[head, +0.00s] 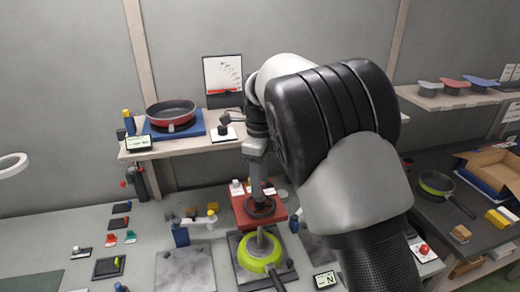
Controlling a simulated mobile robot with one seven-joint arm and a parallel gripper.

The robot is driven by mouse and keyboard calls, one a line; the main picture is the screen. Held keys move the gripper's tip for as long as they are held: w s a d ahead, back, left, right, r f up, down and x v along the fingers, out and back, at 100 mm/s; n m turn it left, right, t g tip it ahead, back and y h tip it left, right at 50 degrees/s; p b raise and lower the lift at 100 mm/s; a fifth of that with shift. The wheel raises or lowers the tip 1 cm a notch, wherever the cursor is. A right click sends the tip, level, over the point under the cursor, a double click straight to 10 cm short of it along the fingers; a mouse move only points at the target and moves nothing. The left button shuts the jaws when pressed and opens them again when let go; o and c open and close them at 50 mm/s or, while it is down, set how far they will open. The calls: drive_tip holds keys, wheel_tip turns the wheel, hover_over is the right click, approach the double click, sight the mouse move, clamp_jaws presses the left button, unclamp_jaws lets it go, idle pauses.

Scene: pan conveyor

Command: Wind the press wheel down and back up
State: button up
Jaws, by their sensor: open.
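The press stands on the grey bench in the lower middle of the head view. Its red head (243,213) carries a dark round wheel (261,208) on top. Under it a shaft goes down to a lime-green pan (260,254) on a dark base plate. My arm comes in from the right, and its wrist points down at the press. My gripper (257,192) is open, at or just above the wheel. Its fingertips are small and partly hidden, so I cannot tell whether they touch the wheel.
A shelf behind holds a dark red pan (171,113) on a blue stand. Small coloured parts and dark plates lie on the bench to the left. A display marked N (325,280) stands at the front right. A side table holds another green pan (437,184) and a cardboard box (490,165).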

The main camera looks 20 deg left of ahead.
sight(261, 198)
wheel_tip(261, 198, up, 12)
idle(0.3)
drive_tip(key=shift+d, duration=0.1)
